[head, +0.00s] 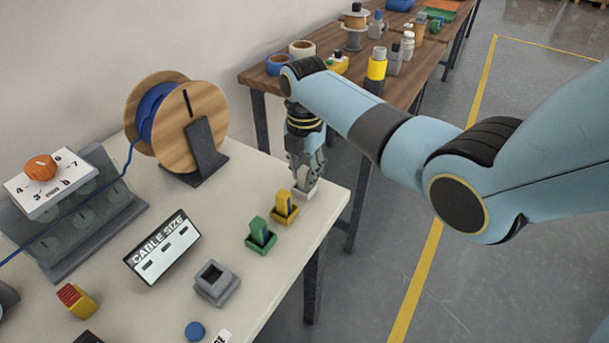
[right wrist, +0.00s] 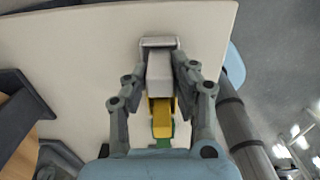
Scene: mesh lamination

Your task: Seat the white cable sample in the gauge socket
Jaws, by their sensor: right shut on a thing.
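My right gripper (head: 305,180) points down at the table's right corner, shut on the white cable sample. In the right wrist view the white sample (right wrist: 159,66) is between the fingers of my gripper (right wrist: 159,82). A pale base piece (right wrist: 158,42) shows at the sample's far end; I cannot tell whether the sample is clear of it. In the head view the fingers hide most of the sample. The grey gauge socket (head: 216,283), a square block with an empty-looking opening, stands at the table's front edge, apart from the gripper. My left gripper is not in view.
Yellow (head: 285,207) and green (head: 261,236) samples stand in holders between gripper and socket. A cable size sign (head: 162,246), red-yellow block (head: 76,300) and blue knob (head: 195,331) are nearby. A wooden cable reel (head: 176,122) and dial box (head: 50,183) stand farther back.

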